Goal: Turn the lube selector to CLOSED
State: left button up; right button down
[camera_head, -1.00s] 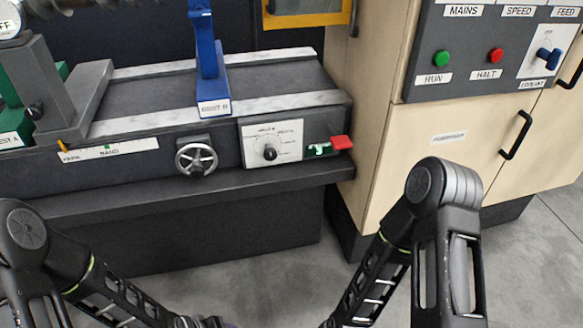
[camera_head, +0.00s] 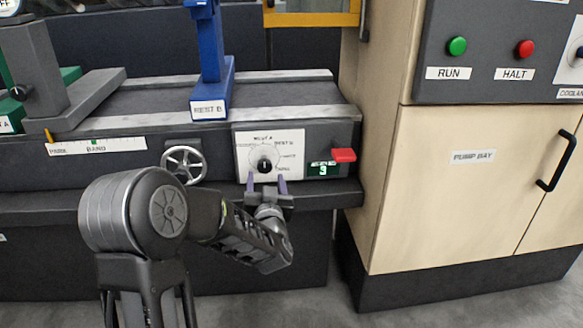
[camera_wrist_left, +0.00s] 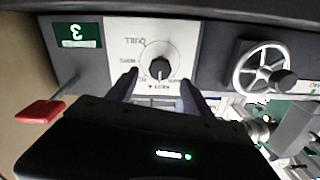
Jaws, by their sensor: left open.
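A round dial with a black knob (camera_head: 264,164) sits on a white label plate (camera_head: 243,160) on the front of the machine. Its small lettering is hard to read, and I cannot make out the word CLOSED. The dial knob also shows in the left wrist view (camera_wrist_left: 159,67), where the picture is upside down and a pale line marks the knob. My left gripper (camera_head: 266,184) is open and empty just below the knob. In the left wrist view its two fingers (camera_wrist_left: 158,84) stand apart on either side below the knob, not gripping it. My right gripper is out of view.
A handwheel (camera_head: 184,165) is left of the dial. A red lever (camera_head: 344,155) and a green display (camera_head: 324,169) are right of it. A blue rest (camera_head: 212,90) stands on the bed above. A beige cabinet (camera_head: 440,190) stands to the right.

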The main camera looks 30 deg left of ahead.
aim_at(265, 169)
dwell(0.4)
pick_arm(q)
jog(key=b+x, duration=0.1)
jog(key=x, duration=0.6)
jog(key=shift+w+a, duration=0.3)
jog(key=shift+c, duration=0.6)
grip_shut()
